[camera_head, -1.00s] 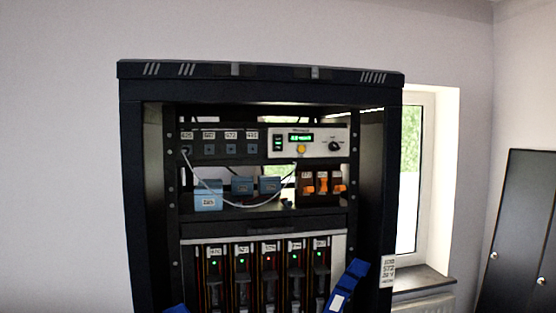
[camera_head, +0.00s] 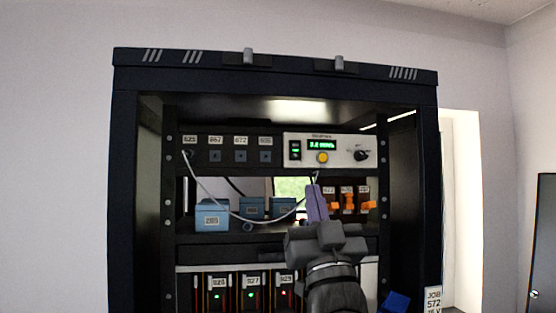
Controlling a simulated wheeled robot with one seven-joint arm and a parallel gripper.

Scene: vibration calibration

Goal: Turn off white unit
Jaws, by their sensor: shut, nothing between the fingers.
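The white unit (camera_head: 341,155) is a panel at the upper right of the dark rack. The switch position is too small to tell. My gripper (camera_head: 316,190) is shut and empty, pointing up just below the white unit, apart from it in the picture. It hides part of the middle shelf and the modules below.
Blue boxes (camera_head: 212,216) sit on the middle shelf, with a grey cable (camera_head: 215,207) looping from a port panel (camera_head: 228,155). Orange switches (camera_head: 349,200) stand right of my gripper. The rack's right post (camera_head: 408,230) stands beside my arm.

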